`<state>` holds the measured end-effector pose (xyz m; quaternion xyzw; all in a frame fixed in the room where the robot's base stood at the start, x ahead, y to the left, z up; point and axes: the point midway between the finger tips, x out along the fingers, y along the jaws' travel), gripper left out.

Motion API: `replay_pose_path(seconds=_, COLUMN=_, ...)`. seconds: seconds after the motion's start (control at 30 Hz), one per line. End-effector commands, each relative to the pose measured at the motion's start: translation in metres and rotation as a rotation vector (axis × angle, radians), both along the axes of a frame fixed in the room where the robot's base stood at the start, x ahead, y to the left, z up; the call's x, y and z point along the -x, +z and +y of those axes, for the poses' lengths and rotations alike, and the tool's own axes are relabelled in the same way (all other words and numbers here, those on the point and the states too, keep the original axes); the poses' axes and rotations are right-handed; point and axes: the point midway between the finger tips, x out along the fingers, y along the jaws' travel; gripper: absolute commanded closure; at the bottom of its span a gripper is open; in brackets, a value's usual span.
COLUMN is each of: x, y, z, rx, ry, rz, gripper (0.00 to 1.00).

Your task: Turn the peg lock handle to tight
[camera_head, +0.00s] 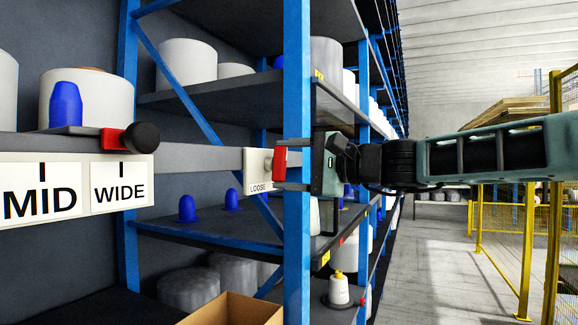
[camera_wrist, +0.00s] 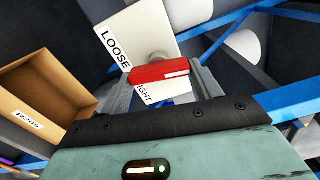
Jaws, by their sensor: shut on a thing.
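The peg lock handle (camera_head: 280,161) is a small red bar on a white plate (camera_head: 256,167) at the end of a grey rail. In the wrist view the red handle (camera_wrist: 164,74) has a white line near one end. It lies across a round grey hub on the plate (camera_wrist: 137,40), which reads LOOSE on one side and a partly hidden word ending in IGHT near the handle's lower edge. My gripper (camera_head: 284,163) reaches in from the right, and its grey fingers (camera_wrist: 163,92) are shut on the red handle, one on either side. Which mark the handle points to is hard to tell.
A blue rack post (camera_head: 297,150) stands right beside my gripper. A red slider with a black knob (camera_head: 141,137) sits on the rail above the MID and WIDE labels. A cardboard box (camera_head: 232,309) is below, also in the wrist view (camera_wrist: 45,108). The aisle at right is clear.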

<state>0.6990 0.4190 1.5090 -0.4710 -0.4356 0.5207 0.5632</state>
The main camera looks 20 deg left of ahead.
Motion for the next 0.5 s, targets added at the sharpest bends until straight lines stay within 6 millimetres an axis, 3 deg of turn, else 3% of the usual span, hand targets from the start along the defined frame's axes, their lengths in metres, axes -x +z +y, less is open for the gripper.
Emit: replay_pose_path(seconds=0.5, x=-0.0006, y=-0.0021, z=-0.001, rx=-0.038, ry=-0.003, rz=0.491, gripper=0.59)
